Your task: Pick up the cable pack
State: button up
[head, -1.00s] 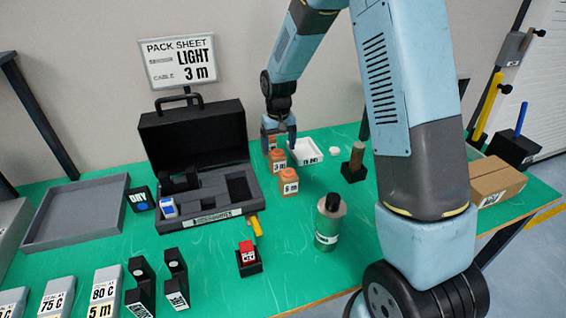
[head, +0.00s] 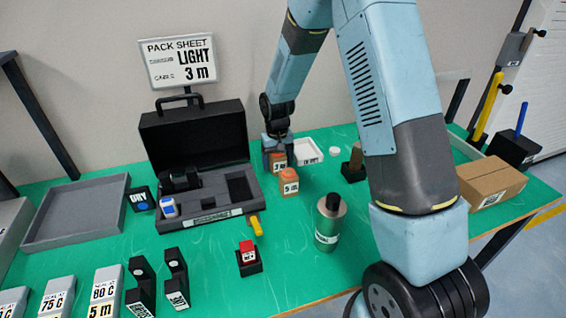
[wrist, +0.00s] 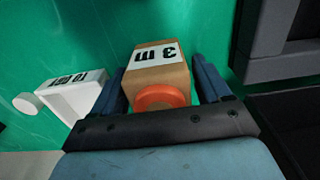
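The cable pack marked 3 m is a brown-orange box with a white label and an orange round top (head: 278,160). It stands on the green table right of the black case. In the wrist view the pack (wrist: 158,68) lies between the two fingers of my gripper (wrist: 160,88). The fingers look open, with narrow gaps on both sides of the pack. In the head view my gripper (head: 276,147) is at the pack, its fingers partly hidden. The pack sheet (head: 180,61) reads LIGHT and 3 m.
A second pack marked 5 m (head: 290,184) stands just in front. The open black case (head: 240,212) is left. A green-grey bottle (head: 329,222) stands nearer. A dark post stands right.

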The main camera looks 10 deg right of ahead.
jog(key=c, duration=1)
jog(key=shift+o, duration=0.2)
jog(key=shift+r, duration=0.15)
